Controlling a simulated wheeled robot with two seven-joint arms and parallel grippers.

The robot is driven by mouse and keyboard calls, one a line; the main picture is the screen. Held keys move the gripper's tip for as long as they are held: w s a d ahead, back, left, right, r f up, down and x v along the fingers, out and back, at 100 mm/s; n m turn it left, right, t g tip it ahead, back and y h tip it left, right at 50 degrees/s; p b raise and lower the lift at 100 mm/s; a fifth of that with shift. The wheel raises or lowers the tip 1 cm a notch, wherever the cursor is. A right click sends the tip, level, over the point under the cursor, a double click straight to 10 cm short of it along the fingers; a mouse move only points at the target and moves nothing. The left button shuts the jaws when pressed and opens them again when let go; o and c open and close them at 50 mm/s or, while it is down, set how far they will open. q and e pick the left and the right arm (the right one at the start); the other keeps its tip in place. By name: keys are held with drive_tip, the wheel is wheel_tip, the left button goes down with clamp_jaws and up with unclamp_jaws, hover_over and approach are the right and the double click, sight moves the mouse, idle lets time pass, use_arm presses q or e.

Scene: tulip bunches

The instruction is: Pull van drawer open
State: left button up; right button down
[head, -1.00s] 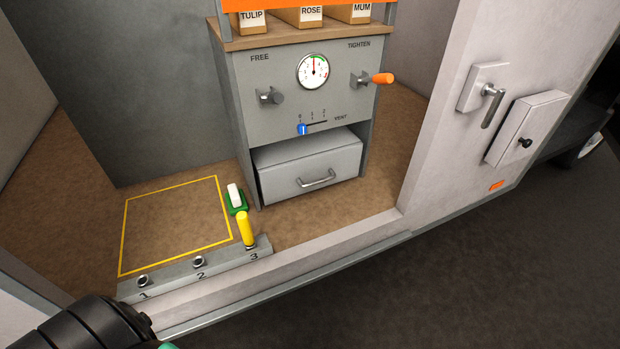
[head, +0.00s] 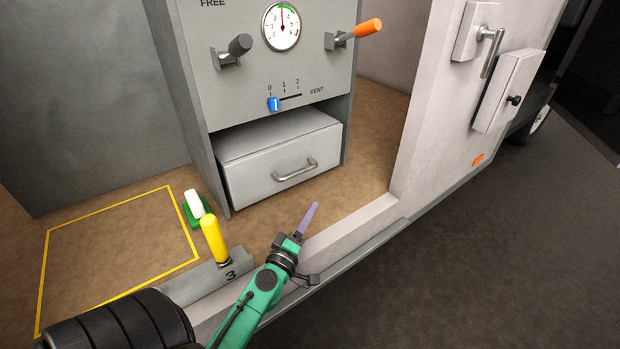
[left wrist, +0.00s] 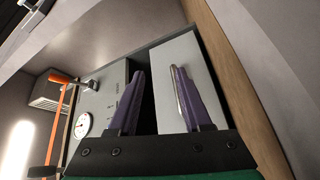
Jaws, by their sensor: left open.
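The grey van drawer (head: 262,183) sits in the lower opening of the grey cabinet (head: 190,100), with its top face showing. Its metal bar handle (head: 296,171) runs across the front. My left gripper (head: 309,212) is open and empty, in front of and below the handle in the head view, apart from the drawer. In the left wrist view, the two purple fingers (left wrist: 158,80) point toward the cabinet. The drawer front (left wrist: 190,52) lies behind the right finger, which partly hides the handle (left wrist: 178,88). My right gripper is not in view.
A yellow peg (head: 214,238) and a green-and-white block (head: 195,206) stand left of my gripper. The cabinet carries a gauge (head: 281,26), a blue vent slider (head: 274,104) and an orange-tipped lever (head: 366,28). The van's door sill (head: 350,226) runs beneath my gripper. The floor before the drawer is clear.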

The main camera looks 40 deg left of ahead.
use_arm(q)
drive_tip(key=a+n+y, duration=0.2)
drive_tip(key=s+a+n+g+y, duration=0.1)
drive_tip(key=a+n+y, duration=0.1)
drive_tip(key=a+n, duration=0.1)
drive_tip(key=shift+s+n+g+y, duration=0.2)
drive_tip(key=shift+n+g+y, duration=0.1)
drive_tip(key=shift+y, duration=0.1)
drive_tip(key=shift+w+a+r, duration=0.1)
drive_tip(key=shift+w+a, duration=0.1)
drive_tip(key=shift+a, duration=0.2)
drive_tip(key=p, duration=0.1)
approach(300, 170)
drive_tip(key=shift+x, duration=1.1)
drive_tip(key=x, duration=0.8)
drive_tip(key=shift+a+f, duration=0.15)
drive_tip(key=shift+f, duration=0.25)
use_arm(e)
drive_tip(key=shift+s+f, duration=0.25)
drive_tip(key=shift+s, duration=0.4)
use_arm(q)
clamp_jaws()
use_arm(e)
drive_tip(key=shift+d, duration=0.1)
